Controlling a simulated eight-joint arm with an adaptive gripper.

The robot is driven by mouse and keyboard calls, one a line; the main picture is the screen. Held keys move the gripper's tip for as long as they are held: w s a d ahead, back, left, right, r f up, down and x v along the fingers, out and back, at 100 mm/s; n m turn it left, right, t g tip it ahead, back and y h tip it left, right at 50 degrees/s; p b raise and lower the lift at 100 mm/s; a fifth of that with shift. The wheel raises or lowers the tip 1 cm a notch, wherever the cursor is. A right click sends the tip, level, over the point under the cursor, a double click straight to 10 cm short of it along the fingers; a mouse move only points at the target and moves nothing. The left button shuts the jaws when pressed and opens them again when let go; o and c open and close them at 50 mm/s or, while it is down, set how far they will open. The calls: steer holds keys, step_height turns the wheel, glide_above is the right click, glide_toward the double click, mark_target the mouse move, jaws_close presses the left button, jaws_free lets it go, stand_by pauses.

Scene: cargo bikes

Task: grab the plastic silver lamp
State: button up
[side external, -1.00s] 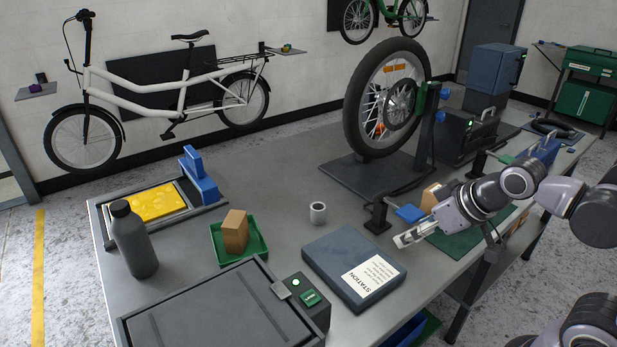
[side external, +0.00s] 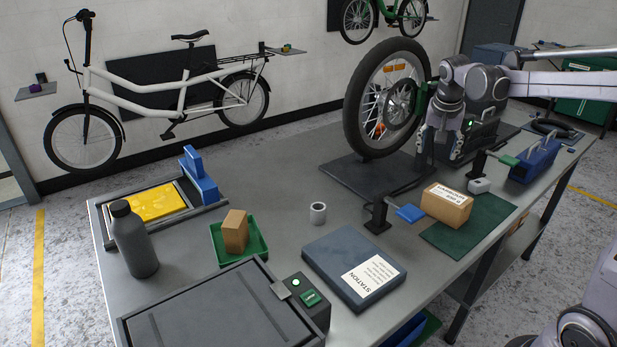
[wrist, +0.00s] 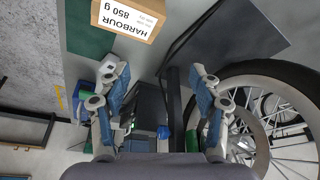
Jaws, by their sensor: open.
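A small silver-grey block (side external: 480,186) sits on the bench just behind the cardboard box, beside the green mat; it may be the lamp, but its shape is too small to be sure. In the wrist view, a pale piece of it (wrist: 107,67) shows at the left fingertip, partly covered by the finger. My gripper (side external: 440,148) hangs above the bench between the bike wheel and the dark case, left of and higher than the block. In the wrist view my gripper (wrist: 158,75) has its fingers wide apart with nothing held between them.
The cardboard box (side external: 446,208) stands on the green mat (side external: 460,241). The mounted wheel (side external: 371,110) rises close to my gripper. A clamp with a blue pad (side external: 410,213), a blue tool (side external: 535,162) and a grey cup (side external: 318,212) are nearby.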

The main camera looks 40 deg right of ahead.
steer(key=d+f+m+g, duration=0.2)
steer(key=d+f+m, duration=0.1)
steer(key=d, duration=0.5)
steer(key=d+f+m+g, duration=0.1)
steer(key=d+f+m, duration=0.25)
steer(key=d, duration=0.45)
steer(key=m+g, duration=0.1)
steer(key=m, duration=0.1)
glide_toward(480, 181)
steer(key=x, duration=0.4)
steer(key=shift+w+a+f, duration=0.15)
steer(key=shift+w+f, duration=0.05)
steer(key=shift+s+x, duration=0.1)
steer(key=shift+x, duration=1.4)
steer(key=shift+s+x, duration=0.15)
steer(key=shift+x, duration=1.4)
steer(key=shift+r, duration=0.15)
steer(key=c, duration=1.3)
